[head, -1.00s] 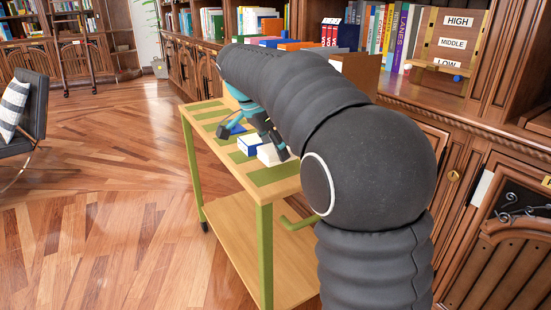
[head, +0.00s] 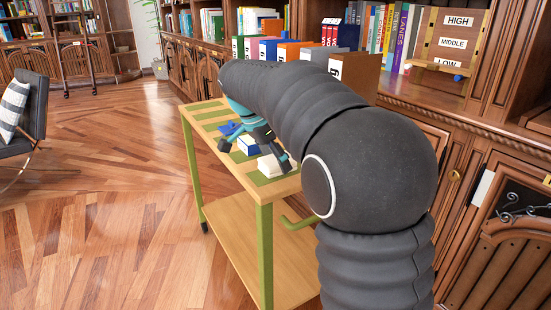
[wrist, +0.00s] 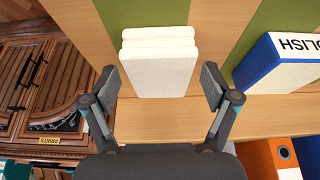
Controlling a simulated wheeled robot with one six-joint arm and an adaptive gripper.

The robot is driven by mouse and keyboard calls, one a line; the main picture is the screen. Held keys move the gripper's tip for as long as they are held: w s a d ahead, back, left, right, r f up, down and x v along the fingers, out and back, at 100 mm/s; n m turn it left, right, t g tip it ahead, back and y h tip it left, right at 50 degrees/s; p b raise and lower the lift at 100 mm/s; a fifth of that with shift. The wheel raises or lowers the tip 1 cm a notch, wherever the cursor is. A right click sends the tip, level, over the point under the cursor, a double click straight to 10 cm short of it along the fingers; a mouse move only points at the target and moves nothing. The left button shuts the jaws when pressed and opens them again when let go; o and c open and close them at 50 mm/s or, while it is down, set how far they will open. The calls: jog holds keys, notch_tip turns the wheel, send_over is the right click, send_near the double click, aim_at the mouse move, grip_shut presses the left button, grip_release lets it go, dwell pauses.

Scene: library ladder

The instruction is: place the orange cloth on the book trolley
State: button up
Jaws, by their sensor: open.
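The book trolley (head: 260,199) has a pale wooden top with green stripes, green legs and a lower shelf. Its striped top also shows in the wrist view (wrist: 230,130). I cannot make out an orange cloth in either view. My gripper (head: 254,153) is open above the near part of the trolley top. In the wrist view my gripper (wrist: 159,84) has its fingers spread to either side of a white folded, block-like thing (wrist: 158,65). That white thing also shows in the head view (head: 272,166), partly behind a finger.
A blue item (head: 230,128) lies farther along the trolley. Binders (head: 352,76), some orange, stand by the bookcase on the right. Open floor (head: 110,210) lies to the left.

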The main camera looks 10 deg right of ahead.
jog(key=p+v, duration=0.2)
jog(key=v, duration=1)
jog(key=s+d+f+n+t+y, duration=0.3)
jog(key=s+n, duration=0.5)
jog(key=s, duration=0.7)
jog(key=s+d+f+n+t+y, duration=0.1)
jog(key=s+f+n, duration=0.5)
jog(key=s+f, duration=0.8)
jog(key=shift+d, duration=0.55)
